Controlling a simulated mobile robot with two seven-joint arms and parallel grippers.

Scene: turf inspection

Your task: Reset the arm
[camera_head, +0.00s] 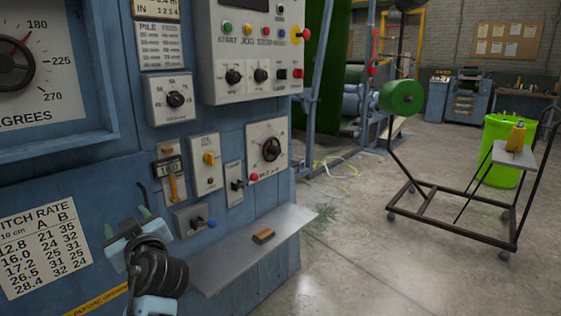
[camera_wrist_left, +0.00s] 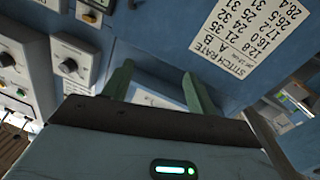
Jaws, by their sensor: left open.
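My left gripper (camera_head: 127,217) is at the lower left of the head view, in front of the blue machine panel (camera_head: 110,165). Its two green fingers point up and toward the panel, with a gap between them. It also shows in the left wrist view (camera_wrist_left: 158,72), where the fingers stand apart with nothing between them. I cannot tell the exact distance to the panel. My right gripper is not in view.
A grey shelf (camera_head: 215,277) juts out from the panel, with a small brown block (camera_head: 263,235) on it. Knobs and switches stick out above. A wheeled cart (camera_head: 455,215) and a green bin (camera_head: 492,165) stand at right. The concrete floor between is mostly clear.

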